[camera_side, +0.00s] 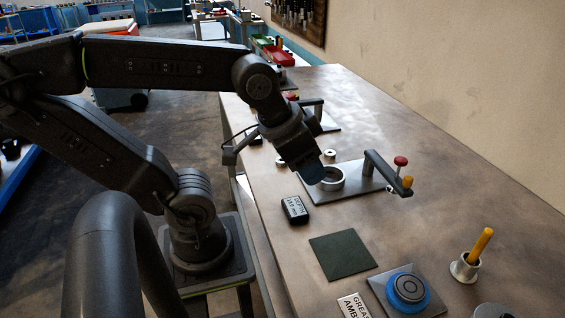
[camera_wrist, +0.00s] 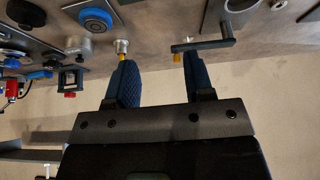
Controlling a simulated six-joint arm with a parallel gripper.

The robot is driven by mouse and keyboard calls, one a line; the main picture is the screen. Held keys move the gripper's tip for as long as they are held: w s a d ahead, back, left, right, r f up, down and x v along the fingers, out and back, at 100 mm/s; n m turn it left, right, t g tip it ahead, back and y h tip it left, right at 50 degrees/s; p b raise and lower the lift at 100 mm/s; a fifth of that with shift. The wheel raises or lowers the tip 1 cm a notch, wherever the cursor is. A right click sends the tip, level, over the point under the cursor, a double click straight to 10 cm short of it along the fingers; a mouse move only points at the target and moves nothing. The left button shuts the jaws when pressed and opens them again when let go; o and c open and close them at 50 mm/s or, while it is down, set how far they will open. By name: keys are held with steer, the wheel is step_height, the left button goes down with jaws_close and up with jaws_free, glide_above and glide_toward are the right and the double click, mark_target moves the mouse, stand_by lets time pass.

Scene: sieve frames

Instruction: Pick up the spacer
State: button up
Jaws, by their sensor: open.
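My gripper (camera_side: 312,176) hangs tilted over the bench, its blue fingertips beside a metal ring (camera_side: 333,185) on a grey plate. In the wrist view my gripper (camera_wrist: 158,72) is open, with a wide gap between its blue fingers and nothing held. Two small metal ring-shaped pieces, one right of the gripper (camera_side: 330,155) and one left of it (camera_side: 282,161), lie on the bench in the side view. They look like spacers, but I cannot tell for certain which is the spacer. The fingers partly cover the ring on the plate.
A black labelled box (camera_side: 294,209), a green mat (camera_side: 342,254), a blue-rimmed disc (camera_side: 408,289) and a cup with a yellow handle (camera_side: 466,267) stand nearer.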

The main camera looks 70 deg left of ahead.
steer(key=shift+o, duration=0.3)
steer(key=o, duration=0.3)
steer(key=m+g, duration=0.6)
steer(key=m, duration=1.3)
glide_above(281, 159)
step_height(281, 159, down, 6)
step_height(281, 159, down, 14)
steer(key=shift+d+r, duration=0.1)
steer(key=shift+r, duration=0.05)
